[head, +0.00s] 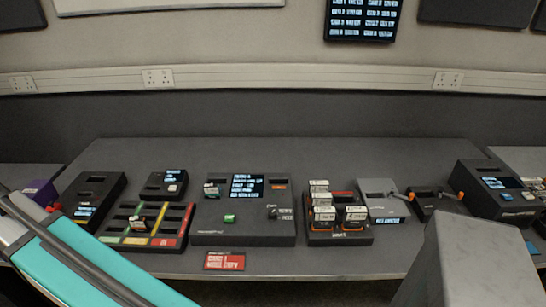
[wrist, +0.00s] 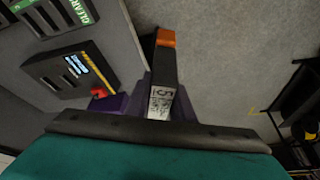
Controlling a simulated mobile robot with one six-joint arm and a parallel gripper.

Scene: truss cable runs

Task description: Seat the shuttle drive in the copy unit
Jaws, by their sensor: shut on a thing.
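My gripper (wrist: 160,108) has purple fingers and is shut on a dark drive, the shuttle drive (wrist: 163,70), with an orange end and a white printed label. In the head view the purple gripper (head: 40,189) is at the far left, behind my teal arm, and the held drive cannot be made out there. A black two-slot unit (head: 98,196) with a small lit screen stands just right of the gripper; it also shows in the wrist view (wrist: 70,70), left of the drive and apart from it. Its lettering is unreadable, so I cannot tell if it is the copy unit.
Right along the bench stand a colour-striped rack (head: 139,226), a wide console (head: 245,222) with a screen, a caddy of drives (head: 338,237), a grey unit (head: 378,197) and a black unit (head: 500,195). A red card (head: 225,261) lies at the front edge.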

